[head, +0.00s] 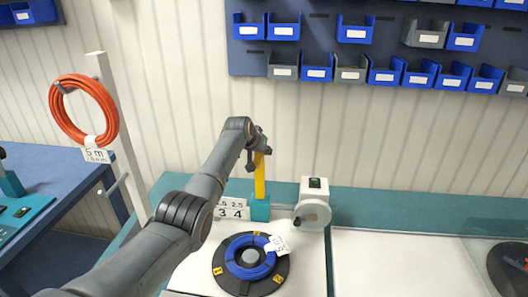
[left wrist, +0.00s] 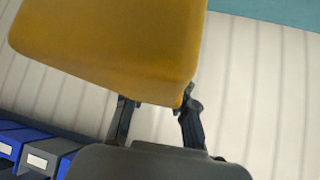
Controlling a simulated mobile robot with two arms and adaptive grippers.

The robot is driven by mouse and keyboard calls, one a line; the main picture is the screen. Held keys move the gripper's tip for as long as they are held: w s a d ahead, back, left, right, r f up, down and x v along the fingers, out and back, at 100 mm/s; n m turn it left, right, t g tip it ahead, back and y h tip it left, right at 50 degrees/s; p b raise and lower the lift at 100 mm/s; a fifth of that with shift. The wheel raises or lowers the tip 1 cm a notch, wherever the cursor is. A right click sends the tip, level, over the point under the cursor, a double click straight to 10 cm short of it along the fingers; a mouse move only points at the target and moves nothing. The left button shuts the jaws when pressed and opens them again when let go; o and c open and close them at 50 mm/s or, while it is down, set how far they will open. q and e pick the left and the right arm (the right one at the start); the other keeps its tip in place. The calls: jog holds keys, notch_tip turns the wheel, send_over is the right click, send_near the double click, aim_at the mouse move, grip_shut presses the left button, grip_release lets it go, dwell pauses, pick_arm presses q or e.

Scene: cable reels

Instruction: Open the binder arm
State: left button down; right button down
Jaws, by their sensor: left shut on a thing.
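The binder arm (head: 260,180) is a yellow lever standing upright on a teal block (head: 260,208) at the back of the worktop. My left gripper (head: 258,156) reaches it from the left and is shut on its upper end. In the left wrist view the yellow binder arm (left wrist: 110,40) fills the upper left, and the fingers of my left gripper (left wrist: 156,115) show at its edge. The fingertips are partly hidden behind the lever there. My right gripper is in neither view.
A round turntable (head: 282,270) with a blue ring and a tag lies in front. A white device with a disc (head: 313,210) stands to the right of the lever. An orange cable coil (head: 84,108) hangs on a post.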

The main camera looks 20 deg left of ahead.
pick_arm(q)
jog(key=shift+w+a+f, duration=0.1)
jog(key=shift+w+a, duration=0.05)
jog(key=shift+a, duration=0.2)
jog(key=shift+f, duration=0.1)
jog(key=c, duration=1.2)
grip_release()
jog(key=shift+s, duration=0.2)
jog(key=shift+o, duration=0.7)
jog(key=shift+s+a, duration=0.15)
jog(key=shift+a, duration=0.05)
jog(key=shift+w+d, duration=0.2)
jog(key=shift+d, duration=0.05)
jog(key=shift+s, duration=0.1)
jog(key=v, duration=1.2)
jog(key=shift+a, duration=0.2)
